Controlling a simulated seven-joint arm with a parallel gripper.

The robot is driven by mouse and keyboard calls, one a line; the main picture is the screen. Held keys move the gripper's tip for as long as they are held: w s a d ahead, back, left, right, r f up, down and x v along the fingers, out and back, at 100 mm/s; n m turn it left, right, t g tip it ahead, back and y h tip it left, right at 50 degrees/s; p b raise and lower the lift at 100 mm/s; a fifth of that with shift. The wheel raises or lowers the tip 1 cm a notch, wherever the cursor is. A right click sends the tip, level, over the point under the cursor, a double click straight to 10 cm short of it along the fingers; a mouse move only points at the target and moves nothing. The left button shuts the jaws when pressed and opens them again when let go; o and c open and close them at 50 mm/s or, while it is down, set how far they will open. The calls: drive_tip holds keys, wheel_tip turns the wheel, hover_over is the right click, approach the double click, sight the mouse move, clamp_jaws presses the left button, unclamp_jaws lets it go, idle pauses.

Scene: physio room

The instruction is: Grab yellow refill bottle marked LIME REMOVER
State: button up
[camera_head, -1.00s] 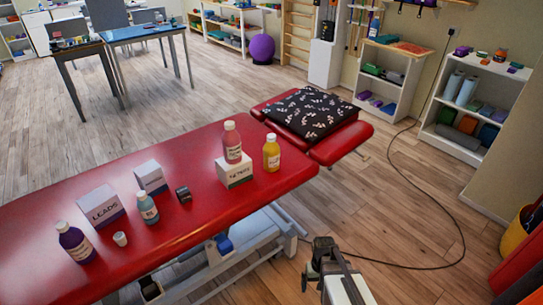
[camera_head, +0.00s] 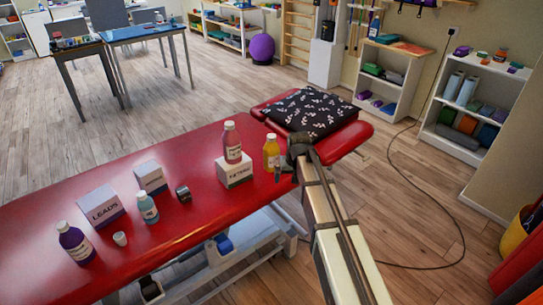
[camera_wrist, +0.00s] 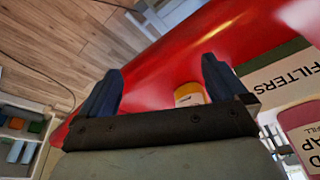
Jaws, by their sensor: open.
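The yellow bottle (camera_head: 271,155) with a pale cap stands upright on the red treatment table, near its right end. Its label is too small to read. In the wrist view only a small yellow and white part of the bottle (camera_wrist: 190,95) shows, beyond and between the two dark fingers, nearer the right one. My gripper (camera_head: 284,172) is just right of the bottle in the head view. In the wrist view my gripper (camera_wrist: 162,88) has its fingers wide apart with nothing held between them. I cannot tell whether a finger touches the bottle.
A patterned pillow (camera_head: 308,110) lies behind. Other bottles and boxes (camera_head: 101,206) stand farther left on the red table (camera_head: 200,150).

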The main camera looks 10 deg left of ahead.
drive_tip(key=n+t, duration=0.1)
approach(271, 143)
drive_tip(key=d, duration=0.3)
drive_tip(key=w+a+r+n+y, duration=0.1)
drive_tip(key=w+r, duration=0.2)
drive_tip(key=w, duration=0.1)
drive_tip(key=a+f+n, duration=0.1)
drive_tip(key=f, duration=0.3)
drive_tip(key=w+a+f+n+g, duration=0.1)
drive_tip(key=f, duration=0.4)
drive_tip(key=a+f+n, duration=0.1)
drive_tip(key=f, duration=0.3)
drive_tip(key=shift+w+a+f+n+g, duration=0.15)
drive_tip(key=shift+w+f+n+g, duration=0.1)
drive_tip(key=shift+f+n+g, duration=0.15)
drive_tip(key=shift+c, duration=0.5)
clamp_jaws()
